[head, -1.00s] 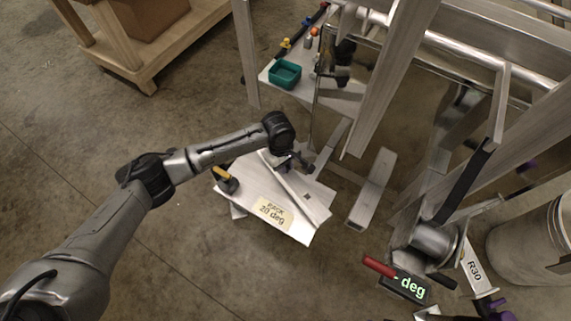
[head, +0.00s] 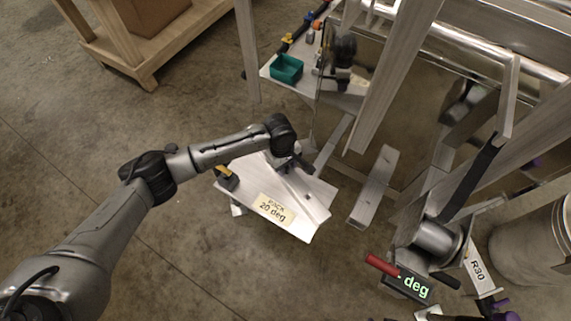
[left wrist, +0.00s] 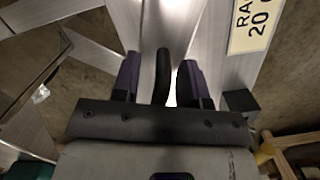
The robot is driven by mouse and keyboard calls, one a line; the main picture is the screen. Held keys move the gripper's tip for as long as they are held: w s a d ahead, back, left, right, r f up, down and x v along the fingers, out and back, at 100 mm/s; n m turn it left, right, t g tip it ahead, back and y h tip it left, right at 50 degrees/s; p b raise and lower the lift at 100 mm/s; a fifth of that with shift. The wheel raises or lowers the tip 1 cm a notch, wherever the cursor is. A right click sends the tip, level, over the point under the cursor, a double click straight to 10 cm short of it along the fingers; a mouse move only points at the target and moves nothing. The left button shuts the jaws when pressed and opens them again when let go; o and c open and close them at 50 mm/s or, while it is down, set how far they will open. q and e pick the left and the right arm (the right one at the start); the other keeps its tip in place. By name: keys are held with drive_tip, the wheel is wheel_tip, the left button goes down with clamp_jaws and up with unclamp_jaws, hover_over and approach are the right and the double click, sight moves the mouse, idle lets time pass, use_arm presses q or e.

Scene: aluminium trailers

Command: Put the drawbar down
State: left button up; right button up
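The drawbar appears to be the long aluminium beam (head: 307,199) lying on a pale metal rack (head: 240,185) labelled "RACK 20 deg". My left gripper (head: 302,163) is over the beam's upper part, near the rack's upper edge. In the left wrist view, the two purple fingers of my left gripper (left wrist: 160,80) stand apart on either side of a black upright handle (left wrist: 163,72). Narrow gaps show on both sides of the handle. The pale beam (left wrist: 165,25) lies beyond the fingertips. Its contact with the rack is partly hidden. I cannot make out my right gripper.
An aluminium trailer frame (head: 385,85) rises right of the rack, with a loose-looking channel piece (head: 373,188) between. A shelf holds a teal bin (head: 287,67). A red-handled "deg" display (head: 408,284) and a bucket (head: 525,245) are lower right. Floor left of the rack is clear.

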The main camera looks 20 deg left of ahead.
use_arm(q)
drive_tip(key=shift+r, duration=0.4)
wheel_tip(320, 180, up, 11)
drive_tip(key=a+p, duration=0.1)
drive_tip(key=p, duration=0.3)
drive_tip(key=shift+w+a+r, duration=0.2)
drive_tip(key=shift+w+a, duration=0.1)
drive_tip(key=s+d+f+m+t+h, duration=0.1)
drive_tip(key=s+d+f+m, duration=0.35)
drive_tip(key=s, duration=0.35)
drive_tip(key=s+d+f+m+t+h, duration=0.1)
drive_tip(key=s+d+f+m, duration=0.2)
drive_tip(key=s+m, duration=0.35)
drive_tip(key=s+a+m+t+y, duration=0.1)
drive_tip(key=s+a, duration=0.4)
drive_tip(key=s, duration=0.3)
drive_tip(key=s+a+r+m+t+y, duration=0.1)
drive_tip(key=s+a+m+y, duration=0.1)
drive_tip(key=s+a, duration=0.4)
drive_tip(key=s, duration=0.3)
drive_tip(key=shift+s+r, duration=0.15)
drive_tip(key=shift+s, duration=0.15)
